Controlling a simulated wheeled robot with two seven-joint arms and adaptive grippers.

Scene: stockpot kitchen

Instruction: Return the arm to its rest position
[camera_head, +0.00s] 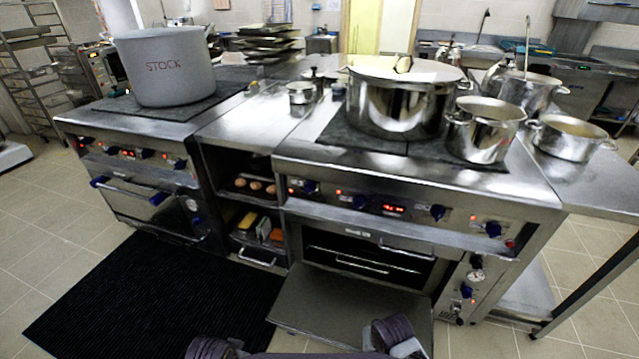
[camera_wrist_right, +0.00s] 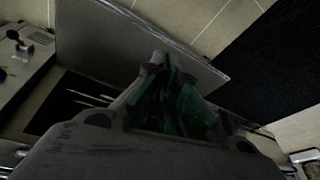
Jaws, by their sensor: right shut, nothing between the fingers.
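My right gripper (camera_wrist_right: 168,78) shows in the right wrist view, its fingers together with nothing visible between them. In that view it is in front of the lowered oven door (camera_wrist_right: 125,35), with the dark oven opening to its left. In the head view, dark parts of my arms show at the bottom edge, one in front of the lowered oven door (camera_head: 340,302). The fingers of both grippers are out of the head view, and my left gripper is not seen.
A grey STOCK pot (camera_head: 165,70) stands on the left stove. A large lidded steel pot (camera_head: 395,108) and a smaller pot (camera_head: 484,135) stand on the right stove. A shallow pot (camera_head: 570,138) is on the right counter. A black mat (camera_head: 150,295) lies on the floor at left.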

